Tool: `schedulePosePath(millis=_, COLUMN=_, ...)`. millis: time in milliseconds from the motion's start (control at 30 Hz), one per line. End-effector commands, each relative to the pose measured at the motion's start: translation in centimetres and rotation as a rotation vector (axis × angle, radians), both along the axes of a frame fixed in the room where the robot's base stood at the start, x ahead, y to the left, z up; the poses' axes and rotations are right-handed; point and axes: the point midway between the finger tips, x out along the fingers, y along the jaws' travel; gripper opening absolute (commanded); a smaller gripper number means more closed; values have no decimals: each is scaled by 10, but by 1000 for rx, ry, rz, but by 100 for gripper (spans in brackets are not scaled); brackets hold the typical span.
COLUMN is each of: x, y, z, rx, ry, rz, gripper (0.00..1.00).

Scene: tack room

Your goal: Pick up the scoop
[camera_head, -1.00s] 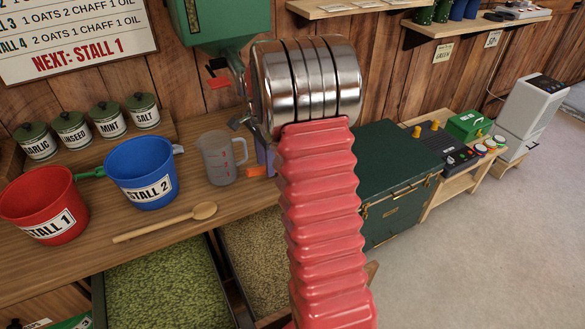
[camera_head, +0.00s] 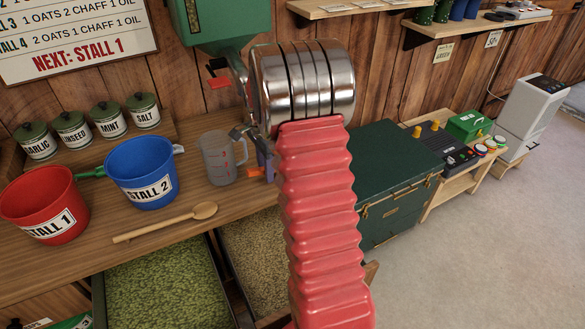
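No scoop can be made out for certain. A green handle (camera_head: 90,173) shows between the red and blue buckets; what it belongs to is hidden. A small purple and orange item (camera_head: 265,162), partly hidden, stands on the bench right of the clear measuring jug (camera_head: 218,160). My gripper (camera_head: 248,136) is beside the jug's upper right, in front of the purple item, mostly hidden behind my arm's wrist. Whether its fingers are open or touching anything cannot be seen.
A red bucket (camera_head: 45,205), a blue bucket (camera_head: 140,175) and a wooden spoon (camera_head: 165,222) are on the bench. A green dispenser (camera_head: 222,22) hangs above my gripper. Feed bins (camera_head: 155,285) are below the front edge. A dark green trunk (camera_head: 395,170) stands right.

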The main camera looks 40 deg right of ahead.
Motion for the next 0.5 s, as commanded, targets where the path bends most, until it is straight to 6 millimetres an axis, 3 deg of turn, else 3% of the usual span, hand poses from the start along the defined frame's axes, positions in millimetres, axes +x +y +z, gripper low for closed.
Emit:
schedulePosePath(millis=367, x=0, y=0, z=0, rx=0, ry=0, rz=0, gripper=1)
schedulePosePath(millis=500, x=0, y=0, z=0, rx=0, ry=0, rz=0, gripper=0)
